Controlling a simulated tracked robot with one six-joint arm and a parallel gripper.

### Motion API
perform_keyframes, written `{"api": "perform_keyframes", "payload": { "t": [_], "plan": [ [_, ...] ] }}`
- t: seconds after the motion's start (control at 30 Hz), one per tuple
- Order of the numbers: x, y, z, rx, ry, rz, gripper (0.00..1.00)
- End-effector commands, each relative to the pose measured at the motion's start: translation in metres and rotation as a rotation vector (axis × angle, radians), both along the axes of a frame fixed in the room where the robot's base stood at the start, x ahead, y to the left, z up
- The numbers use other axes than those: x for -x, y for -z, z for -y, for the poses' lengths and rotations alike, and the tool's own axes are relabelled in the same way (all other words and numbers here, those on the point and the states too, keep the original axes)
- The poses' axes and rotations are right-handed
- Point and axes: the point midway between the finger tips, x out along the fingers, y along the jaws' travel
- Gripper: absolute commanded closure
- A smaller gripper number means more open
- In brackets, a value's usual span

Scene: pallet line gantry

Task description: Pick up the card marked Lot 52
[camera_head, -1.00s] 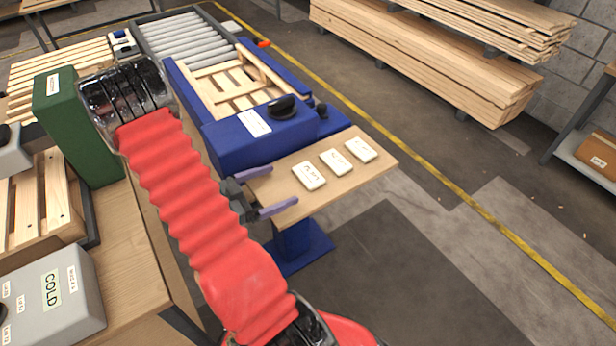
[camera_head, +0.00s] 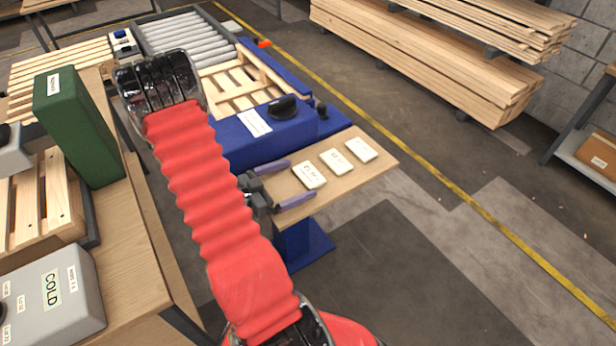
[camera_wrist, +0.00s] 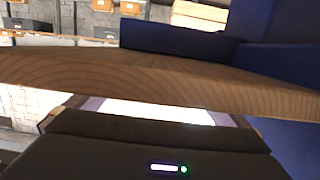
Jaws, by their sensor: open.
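Three white cards lie flat in a row on a small wooden shelf (camera_head: 372,180): a left card (camera_head: 309,175), a middle card (camera_head: 336,162) and a right card (camera_head: 362,149). Each bears dark writing too small to read, so I cannot tell which is Lot 52. My gripper (camera_head: 301,179) is open, its two purple fingers spread at the shelf's left edge, near the left card. Nothing is seen held. In the wrist view the shelf's wood-grain edge (camera_wrist: 160,85) crosses the picture, and the cards cannot be made out.
A blue machine housing (camera_head: 265,135) with a black knob (camera_head: 283,107) stands just behind the shelf. The floor at right is open, up to stacked timber (camera_head: 430,65).

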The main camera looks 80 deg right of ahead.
Motion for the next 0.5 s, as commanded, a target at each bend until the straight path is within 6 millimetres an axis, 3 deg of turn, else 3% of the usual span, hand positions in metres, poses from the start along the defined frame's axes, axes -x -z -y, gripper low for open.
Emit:
{"api": "perform_keyframes", "payload": {
  "t": [0.2, 0.5],
  "plan": [
    [0.019, 0.003, 0.018, 0.000, 0.003, 0.000, 0.00],
    [0.024, 0.005, 0.026, -0.001, 0.000, 0.001, 0.00]
  ]
}}
